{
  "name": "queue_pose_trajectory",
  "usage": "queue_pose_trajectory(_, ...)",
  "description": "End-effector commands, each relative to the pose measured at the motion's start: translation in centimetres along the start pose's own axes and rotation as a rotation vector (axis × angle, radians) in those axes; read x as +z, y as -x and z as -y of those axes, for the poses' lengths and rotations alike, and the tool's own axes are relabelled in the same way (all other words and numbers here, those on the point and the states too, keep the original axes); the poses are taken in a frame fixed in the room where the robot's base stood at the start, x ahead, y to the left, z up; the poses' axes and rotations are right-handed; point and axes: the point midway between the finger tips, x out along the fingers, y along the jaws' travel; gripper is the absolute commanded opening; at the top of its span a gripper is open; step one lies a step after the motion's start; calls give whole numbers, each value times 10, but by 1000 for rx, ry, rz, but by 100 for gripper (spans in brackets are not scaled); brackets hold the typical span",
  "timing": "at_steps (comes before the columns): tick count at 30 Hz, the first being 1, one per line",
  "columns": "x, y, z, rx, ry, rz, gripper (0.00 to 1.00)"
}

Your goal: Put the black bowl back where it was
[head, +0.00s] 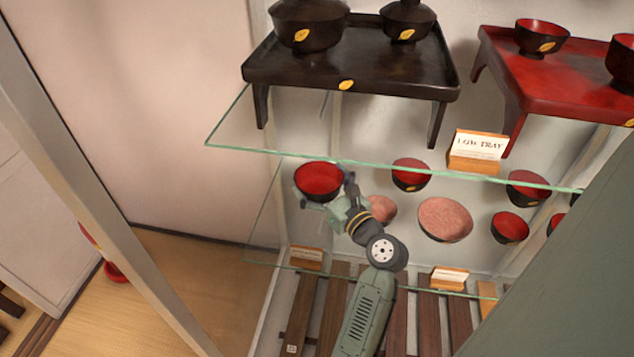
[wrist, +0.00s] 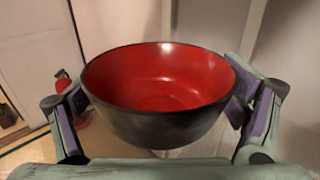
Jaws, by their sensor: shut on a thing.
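The black bowl (head: 320,181) has a red inside and a black outside. It is upright at the left end of the middle glass shelf level in the head view. My gripper (head: 325,198) is shut on the bowl, with a finger on each side of it. The bowl fills the middle of the wrist view (wrist: 160,95), with its red inside facing up and empty. I cannot tell whether its base touches the glass.
The glass shelf above (head: 222,125) bears a black tray table (head: 400,75) and a red one (head: 560,85). Right of my gripper stand a red-black bowl (head: 411,174), a pinkish bowl (head: 445,219) and several others. A sign (head: 476,150) stands on the upper shelf.

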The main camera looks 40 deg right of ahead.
Motion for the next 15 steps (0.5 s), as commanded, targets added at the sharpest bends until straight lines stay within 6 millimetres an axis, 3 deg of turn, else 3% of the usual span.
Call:
queue_pose_trajectory(1, -12, 0, 0, 0, 1, 1, 60)
queue_pose_trajectory(6, -27, 0, 0, 0, 1, 1, 60)
queue_pose_trajectory(15, -45, 0, 0, 0, 2, 1, 60)
